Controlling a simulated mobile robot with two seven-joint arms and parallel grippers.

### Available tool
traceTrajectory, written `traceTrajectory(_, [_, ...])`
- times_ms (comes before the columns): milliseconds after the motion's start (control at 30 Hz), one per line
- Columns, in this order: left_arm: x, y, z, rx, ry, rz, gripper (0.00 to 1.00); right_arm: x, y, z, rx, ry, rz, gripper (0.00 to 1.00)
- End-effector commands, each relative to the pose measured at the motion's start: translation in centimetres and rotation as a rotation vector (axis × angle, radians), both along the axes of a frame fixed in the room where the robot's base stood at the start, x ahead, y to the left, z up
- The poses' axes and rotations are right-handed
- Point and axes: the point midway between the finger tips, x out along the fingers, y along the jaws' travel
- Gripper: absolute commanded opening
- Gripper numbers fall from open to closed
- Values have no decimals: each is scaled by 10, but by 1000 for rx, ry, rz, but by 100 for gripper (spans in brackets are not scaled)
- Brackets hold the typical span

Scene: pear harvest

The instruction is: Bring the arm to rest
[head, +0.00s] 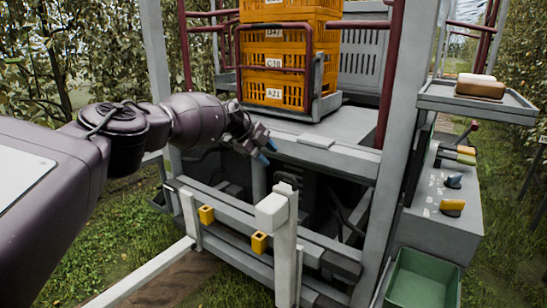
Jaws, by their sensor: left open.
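My left arm reaches in from the left in the head view. Its left gripper (267,152) has blue fingertips and is open, with nothing seen between them. It hangs in front of the grey platform edge, below and in front of the stack of orange crates (275,95). It looks apart from the crates. My right gripper is not in view.
Dark red rails (391,75) and grey posts frame the platform (345,125). At right are a grey shelf (480,100) with a brown-and-white item, a control panel (440,205) and a green bin (422,280).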

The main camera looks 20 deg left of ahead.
Motion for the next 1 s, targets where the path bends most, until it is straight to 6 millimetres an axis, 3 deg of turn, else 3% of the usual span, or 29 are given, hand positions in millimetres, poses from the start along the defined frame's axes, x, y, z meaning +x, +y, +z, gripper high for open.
traceTrajectory(500, [-2,3,4,7,-11,-15,44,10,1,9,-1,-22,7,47])
traceTrajectory(667, [11,3,10,38,-143,-51,44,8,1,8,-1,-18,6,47])
traceTrajectory(767, [17,-17,15,33,-262,-96,44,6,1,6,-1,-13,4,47])
traceTrajectory(1000, [10,-113,49,-109,-505,-189,44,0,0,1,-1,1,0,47])
